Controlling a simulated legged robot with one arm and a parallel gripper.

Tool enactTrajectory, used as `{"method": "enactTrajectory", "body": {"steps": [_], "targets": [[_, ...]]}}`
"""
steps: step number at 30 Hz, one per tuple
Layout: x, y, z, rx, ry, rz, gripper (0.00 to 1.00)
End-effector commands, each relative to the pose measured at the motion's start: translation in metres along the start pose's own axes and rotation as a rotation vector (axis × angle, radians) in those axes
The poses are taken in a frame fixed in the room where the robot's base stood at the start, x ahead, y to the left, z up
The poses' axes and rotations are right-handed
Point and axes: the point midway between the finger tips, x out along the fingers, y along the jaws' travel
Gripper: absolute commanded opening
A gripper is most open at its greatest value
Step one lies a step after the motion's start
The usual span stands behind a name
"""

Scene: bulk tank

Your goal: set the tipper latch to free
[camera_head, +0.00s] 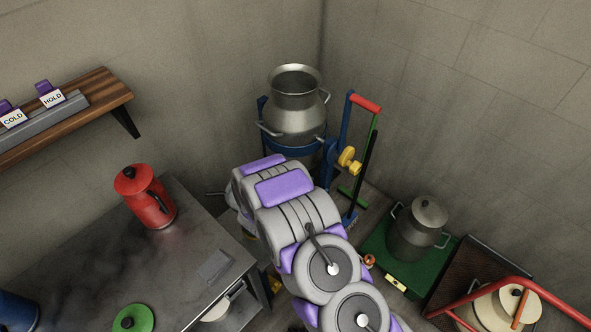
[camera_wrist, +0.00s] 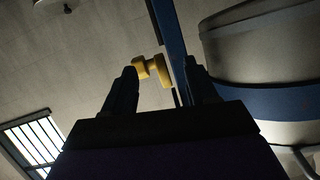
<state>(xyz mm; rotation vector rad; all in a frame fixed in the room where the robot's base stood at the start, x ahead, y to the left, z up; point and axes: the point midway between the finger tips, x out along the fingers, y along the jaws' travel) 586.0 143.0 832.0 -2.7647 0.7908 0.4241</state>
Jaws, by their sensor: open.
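The tipper is a blue frame (camera_head: 343,130) that holds a large metal can (camera_head: 294,115) upright by the back corner. It has a tall lever with a red handle (camera_head: 365,103). A yellow knob (camera_head: 348,159), seemingly the latch, sticks out from the frame. In the wrist view the yellow knob (camera_wrist: 152,69) shows between the fingertips of my open gripper (camera_wrist: 160,68), beside a blue upright (camera_wrist: 168,35). I cannot tell whether a finger touches it. My arm hides the gripper in the head view. The latch setting is not readable.
A metal bench (camera_head: 90,250) with a red jug (camera_head: 145,196) is at left. A lidded can (camera_head: 417,228) stands on a green platform (camera_head: 378,248) at right. Red rails (camera_head: 500,287) are at lower right. Walls close in behind the tipper.

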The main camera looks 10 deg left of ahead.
Motion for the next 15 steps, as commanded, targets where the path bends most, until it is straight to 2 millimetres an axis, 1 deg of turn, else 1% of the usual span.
{"method": "enactTrajectory", "body": {"steps": [1,6,15], "targets": [[0.0,-0.006,-0.004,0.013,-0.026,-0.011,0.57],[-0.004,-0.021,-0.01,0.042,-0.127,-0.046,0.57],[-0.015,-0.046,-0.026,0.077,-0.295,-0.118,0.57]]}}
